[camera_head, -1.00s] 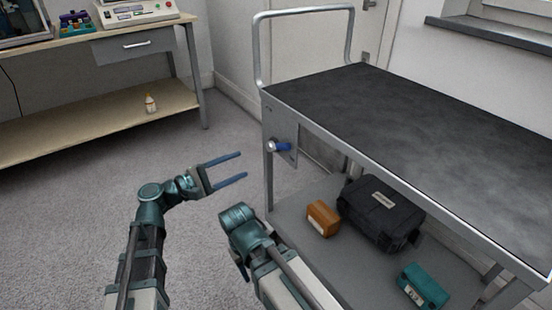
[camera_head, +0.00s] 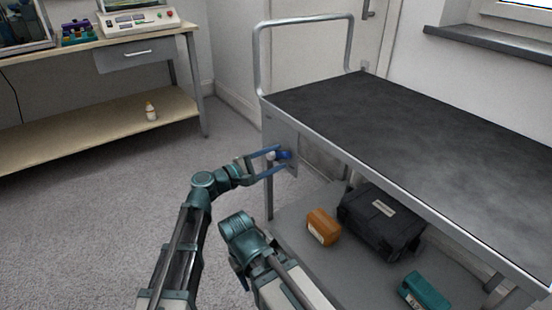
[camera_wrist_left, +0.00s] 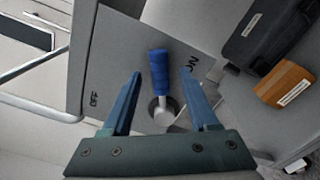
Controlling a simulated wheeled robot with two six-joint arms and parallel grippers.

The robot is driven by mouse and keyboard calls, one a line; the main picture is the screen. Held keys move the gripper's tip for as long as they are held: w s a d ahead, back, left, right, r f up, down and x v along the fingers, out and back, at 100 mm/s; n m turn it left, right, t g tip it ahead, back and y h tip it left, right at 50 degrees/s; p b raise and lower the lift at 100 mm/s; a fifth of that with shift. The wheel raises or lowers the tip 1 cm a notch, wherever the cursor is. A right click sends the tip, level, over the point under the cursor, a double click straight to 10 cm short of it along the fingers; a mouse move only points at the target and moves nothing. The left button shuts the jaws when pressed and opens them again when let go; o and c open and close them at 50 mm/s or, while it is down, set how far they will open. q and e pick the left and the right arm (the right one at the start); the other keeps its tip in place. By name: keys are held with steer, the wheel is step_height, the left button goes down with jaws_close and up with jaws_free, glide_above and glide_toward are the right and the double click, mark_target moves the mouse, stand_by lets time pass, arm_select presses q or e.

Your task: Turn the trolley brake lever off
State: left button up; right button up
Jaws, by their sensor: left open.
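The trolley (camera_head: 440,165) stands at the right with a dark top and a grey metal frame. Its brake lever (camera_head: 286,154) has a blue grip and sits on a grey plate at the trolley's near left corner. In the left wrist view the blue grip (camera_wrist_left: 158,70) points up the picture from a silver pivot, between ON and OFF marks on the plate. My left gripper (camera_head: 281,158) is open at the lever. In the wrist view its fingers (camera_wrist_left: 160,74) lie on both sides of the grip, with gaps showing. My right gripper is not visible.
The trolley's lower shelf (camera_head: 300,213) holds a black case (camera_head: 382,222), an orange box (camera_head: 323,227) and a teal box (camera_head: 425,291). A workbench (camera_head: 100,135) with devices stands at the back left. The carpet between bench and trolley is clear.

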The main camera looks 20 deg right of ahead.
arm_select(q)
steer(key=shift+w+d, duration=0.1)
steer(key=shift+d, duration=0.15)
jaws_close()
stand_by(1.4)
